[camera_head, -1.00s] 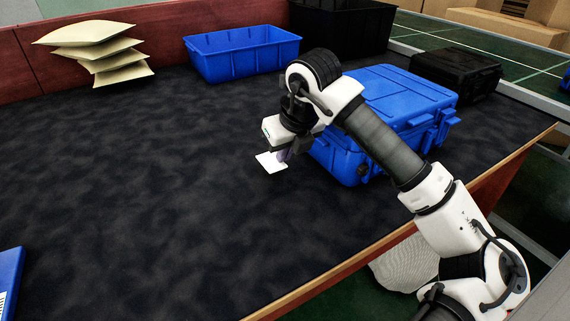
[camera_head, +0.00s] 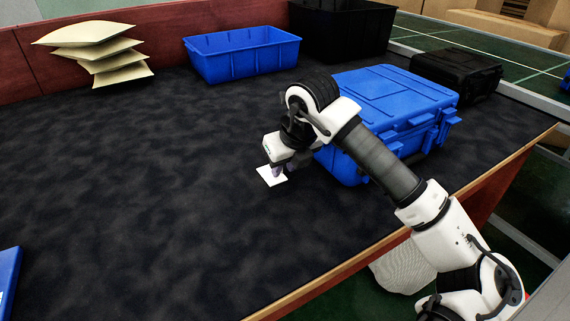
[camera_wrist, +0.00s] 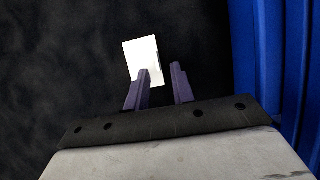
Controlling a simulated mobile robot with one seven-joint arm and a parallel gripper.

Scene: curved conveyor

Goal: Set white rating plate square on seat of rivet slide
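The white rating plate (camera_head: 271,178) is a small flat square at the fingertips of my gripper (camera_head: 278,170), over the dark surface to the left of the blue case. In the wrist view the plate (camera_wrist: 139,56) shows beyond the purple fingers of my gripper (camera_wrist: 161,72). The left finger overlaps its lower right part, and a dark gap shows beside the right finger. The plate moves with the gripper, so it appears held, though the exact grip is unclear. I cannot tell if it touches the surface. I cannot make out a rivet slide in either view.
A closed blue case (camera_head: 395,90) stands close to the right of my gripper, with a black case (camera_head: 456,72) behind it. A blue bin (camera_head: 243,62), a black bin (camera_head: 340,30) and stacked cream bags (camera_head: 98,50) are at the back.

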